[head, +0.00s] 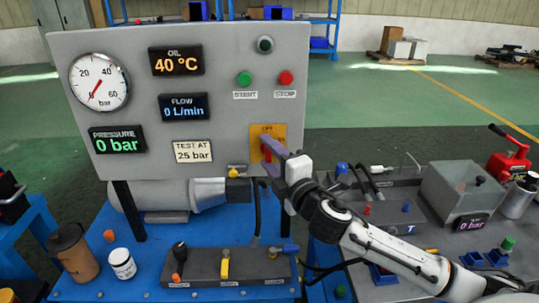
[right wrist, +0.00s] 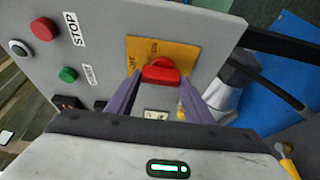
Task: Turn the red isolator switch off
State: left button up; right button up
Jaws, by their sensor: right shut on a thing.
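The red isolator switch (right wrist: 160,72) sits on a yellow plate (head: 281,130) low on the right of the grey panel (head: 215,120). In the right wrist view its red handle lies between the two purple fingers of my right gripper (right wrist: 161,84), which is shut on it. In the head view the right gripper (head: 269,149) reaches the plate from the right and covers much of the switch. Lettering shows on the plate, but I cannot tell surely which mark the handle points to. My left gripper is not in view.
Green START (head: 244,78) and red STOP (head: 286,77) buttons sit above the switch. Displays read 0 bar (head: 117,139), 0 L/min and 40 °C. A valve block (head: 228,267), white jar (head: 122,264) and brown canister (head: 74,251) stand on the blue bench below.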

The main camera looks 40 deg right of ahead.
jog(key=shift+f, duration=0.1)
jog(key=o, duration=1)
jog(key=shift+o, duration=0.2)
jog(key=shift+s, duration=0.1)
jog(key=s+a+b, duration=0.1)
jog(key=s+b, duration=0.1)
jog(key=s, duration=0.8)
jog(key=shift+a, duration=0.3)
